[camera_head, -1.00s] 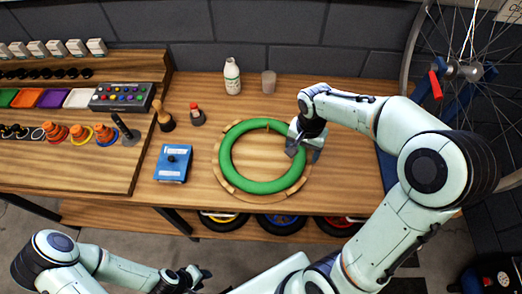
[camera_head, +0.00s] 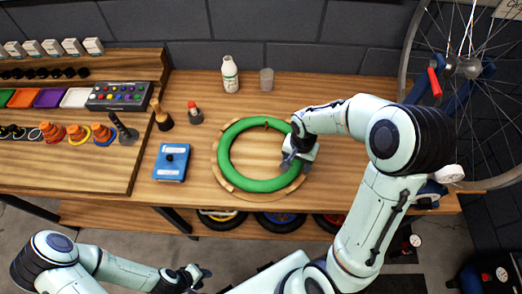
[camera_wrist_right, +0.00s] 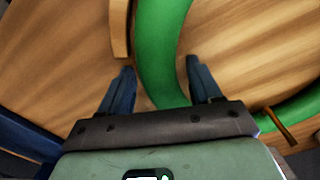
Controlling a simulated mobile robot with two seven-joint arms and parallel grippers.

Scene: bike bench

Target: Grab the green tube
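The green tube (camera_head: 233,171) is a ring lying on a round wooden holder (camera_head: 222,181) on the bench. My right gripper (camera_head: 292,164) is at the right side of the ring in the head view. In the right wrist view the green tube (camera_wrist_right: 162,50) runs between the two parted fingers of my right gripper (camera_wrist_right: 160,85), with a gap beside the left finger. My left gripper (camera_head: 203,272) is low at the front, away from the bench top and far from the tube; its finger gap is too small to judge.
A blue box (camera_head: 171,162) lies left of the ring. A red-capped small bottle (camera_head: 195,114), a white bottle (camera_head: 230,75) and a cup (camera_head: 266,79) stand behind it. A raised shelf (camera_head: 70,165) with trays is at left. A bicycle wheel (camera_head: 470,100) stands at right.

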